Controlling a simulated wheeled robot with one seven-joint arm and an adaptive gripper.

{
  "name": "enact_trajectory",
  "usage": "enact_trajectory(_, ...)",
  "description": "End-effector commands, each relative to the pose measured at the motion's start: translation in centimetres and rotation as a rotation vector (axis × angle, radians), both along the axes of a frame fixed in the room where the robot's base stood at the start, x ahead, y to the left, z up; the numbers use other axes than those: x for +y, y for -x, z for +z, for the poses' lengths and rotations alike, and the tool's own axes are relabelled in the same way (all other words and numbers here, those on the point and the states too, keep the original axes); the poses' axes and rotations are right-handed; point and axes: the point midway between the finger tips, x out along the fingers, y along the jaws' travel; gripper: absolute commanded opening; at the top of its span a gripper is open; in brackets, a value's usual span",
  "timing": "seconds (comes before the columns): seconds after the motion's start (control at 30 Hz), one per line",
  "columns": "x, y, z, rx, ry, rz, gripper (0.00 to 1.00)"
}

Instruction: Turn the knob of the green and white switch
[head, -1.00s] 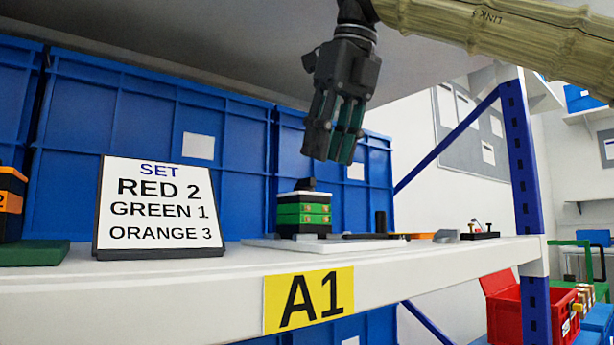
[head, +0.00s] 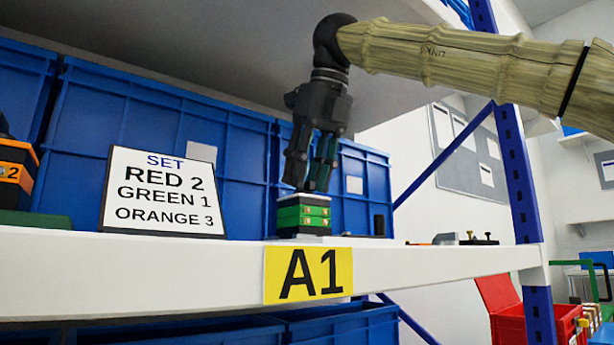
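The green and white switch (head: 303,214) stands on the white shelf, right of the sign. It has a green body with a white top and a dark base. My gripper (head: 307,188) points down right above it, with its fingertips at the level of the switch's top. The dark knob is hidden behind the fingers. A gap shows between the fingers, but whether they touch or grip the knob cannot be told.
A sign (head: 163,192) reading SET RED 2, GREEN 1, ORANGE 3 stands left on the shelf (head: 180,270). An orange and black switch (head: 14,178) is at the far left. Blue crates (head: 240,150) stand close behind. Small tools (head: 447,239) lie to the right.

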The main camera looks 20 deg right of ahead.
Motion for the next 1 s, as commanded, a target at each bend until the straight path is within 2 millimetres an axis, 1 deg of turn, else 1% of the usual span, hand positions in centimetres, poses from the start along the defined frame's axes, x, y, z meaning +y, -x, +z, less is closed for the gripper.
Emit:
enact_trajectory(0.17, 0.0, 0.01, 0.04, 0.0, 0.0, 0.0, 0.32)
enact_trajectory(0.2, 0.0, 0.02, 0.04, 0.0, 0.0, 0.0, 0.25)
enact_trajectory(0.33, -0.01, 0.01, 0.04, 0.0, 0.0, 0.0, 0.01)
enact_trajectory(0.37, -0.01, 0.01, 0.04, 0.0, 0.0, 0.0, 0.0)
enact_trajectory(0.63, 0.0, 0.04, 0.11, 0.0, 0.0, -0.008, 0.0)
enact_trajectory(0.77, 0.03, 0.06, 0.26, -0.001, 0.001, -0.038, 0.0)
enact_trajectory(1.0, 0.2, 0.1, 0.56, -0.002, 0.003, -0.176, 0.0)
